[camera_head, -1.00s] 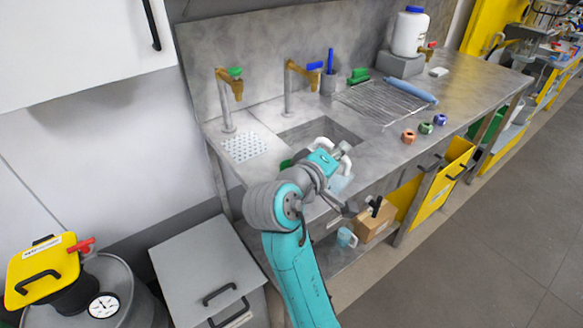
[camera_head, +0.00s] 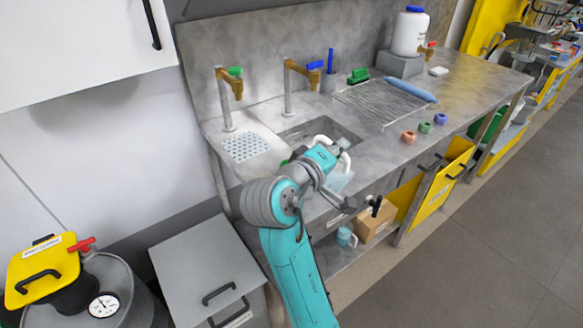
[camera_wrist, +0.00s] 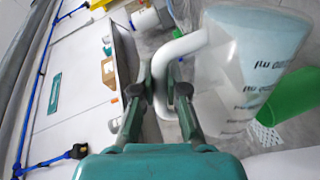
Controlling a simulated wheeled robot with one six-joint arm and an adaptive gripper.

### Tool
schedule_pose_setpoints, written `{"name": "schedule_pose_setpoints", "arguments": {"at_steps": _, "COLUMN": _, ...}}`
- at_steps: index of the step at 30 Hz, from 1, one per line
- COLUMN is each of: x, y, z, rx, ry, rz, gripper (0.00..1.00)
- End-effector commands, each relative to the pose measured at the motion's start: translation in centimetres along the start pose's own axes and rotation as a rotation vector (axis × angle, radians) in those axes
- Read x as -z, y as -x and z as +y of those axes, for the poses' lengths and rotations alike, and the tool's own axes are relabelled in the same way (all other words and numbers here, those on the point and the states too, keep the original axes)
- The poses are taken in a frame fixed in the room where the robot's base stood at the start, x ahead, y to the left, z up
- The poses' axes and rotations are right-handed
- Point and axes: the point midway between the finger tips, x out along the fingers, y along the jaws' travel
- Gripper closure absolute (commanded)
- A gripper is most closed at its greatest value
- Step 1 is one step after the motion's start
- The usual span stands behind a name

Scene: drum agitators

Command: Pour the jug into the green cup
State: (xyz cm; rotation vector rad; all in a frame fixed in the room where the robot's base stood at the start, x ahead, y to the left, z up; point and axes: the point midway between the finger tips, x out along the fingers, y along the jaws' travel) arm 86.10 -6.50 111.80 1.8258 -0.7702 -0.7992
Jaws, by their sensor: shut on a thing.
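The jug (camera_wrist: 240,70) is clear plastic with dark measuring marks, a white handle (camera_wrist: 180,45) and a pale blue tint inside. My gripper (camera_wrist: 160,92) is shut on that handle. In the head view the jug (camera_head: 341,183) hangs at the sink's front edge, partly hidden by my gripper (camera_head: 335,157). I cannot tell its exact tilt or fill. The green cup (camera_wrist: 290,97) is just beyond the jug at the right of the wrist view, near the white perforated plate (camera_wrist: 265,134). In the head view the cup is almost wholly hidden behind my arm.
The sink basin (camera_head: 352,138) lies behind my gripper, with two brass taps (camera_head: 237,88) (camera_head: 310,76) above. A wire rack (camera_head: 378,103) and several small coloured rings (camera_head: 408,137) are to the right. A cardboard box (camera_head: 375,222) and a blue mug (camera_head: 345,237) stand on the lower shelf.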

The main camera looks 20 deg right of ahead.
Motion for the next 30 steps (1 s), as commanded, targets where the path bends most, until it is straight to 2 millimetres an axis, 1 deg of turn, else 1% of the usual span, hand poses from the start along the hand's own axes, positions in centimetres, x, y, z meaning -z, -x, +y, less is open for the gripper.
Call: {"name": "schedule_pose_setpoints", "arguments": {"at_steps": 30, "x": 0.78, "y": 0.04, "z": 0.16, "rx": 0.0, "ry": 0.038, "rz": -0.008, "gripper": 1.0}}
